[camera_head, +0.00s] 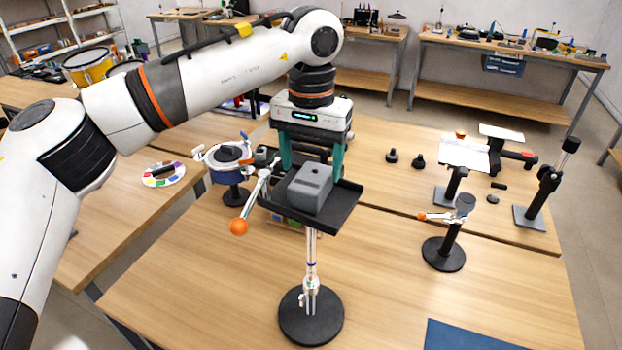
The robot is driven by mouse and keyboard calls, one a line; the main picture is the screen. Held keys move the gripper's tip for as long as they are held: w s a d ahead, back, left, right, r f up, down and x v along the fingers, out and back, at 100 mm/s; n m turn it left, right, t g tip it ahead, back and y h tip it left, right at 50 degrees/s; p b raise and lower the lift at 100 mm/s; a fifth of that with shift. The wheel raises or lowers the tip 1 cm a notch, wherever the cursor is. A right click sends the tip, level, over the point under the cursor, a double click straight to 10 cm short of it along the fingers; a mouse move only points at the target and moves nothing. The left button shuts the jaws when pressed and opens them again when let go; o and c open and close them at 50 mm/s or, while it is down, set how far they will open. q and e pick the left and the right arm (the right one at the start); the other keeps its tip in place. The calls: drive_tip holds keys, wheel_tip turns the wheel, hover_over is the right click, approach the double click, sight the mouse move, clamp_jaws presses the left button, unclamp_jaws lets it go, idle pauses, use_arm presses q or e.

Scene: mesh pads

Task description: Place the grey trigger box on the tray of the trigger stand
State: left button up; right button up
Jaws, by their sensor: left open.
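The grey trigger box (311,188) rests on the black tray (342,207) of the trigger stand, near the tray's middle. The stand has a silver post (311,258) and a round black base (311,316). A lever with an orange ball (239,227) sticks out at the tray's left. My left gripper (312,167) points down over the tray, with its green fingers open and apart. The fingers are just behind and above the box. Whether either finger touches the box is hard to tell. My right gripper is out of view.
A drum-like pad on a stand (229,160) is close left of the tray. A small stand with an orange-tipped lever (444,252) and a black post stand (540,195) are at right. A blue mat (470,336) lies at the front right.

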sight(311, 177)
use_arm(q)
wheel_tip(311, 177, up, 8)
drive_tip(key=b, duration=0.1)
idle(0.4)
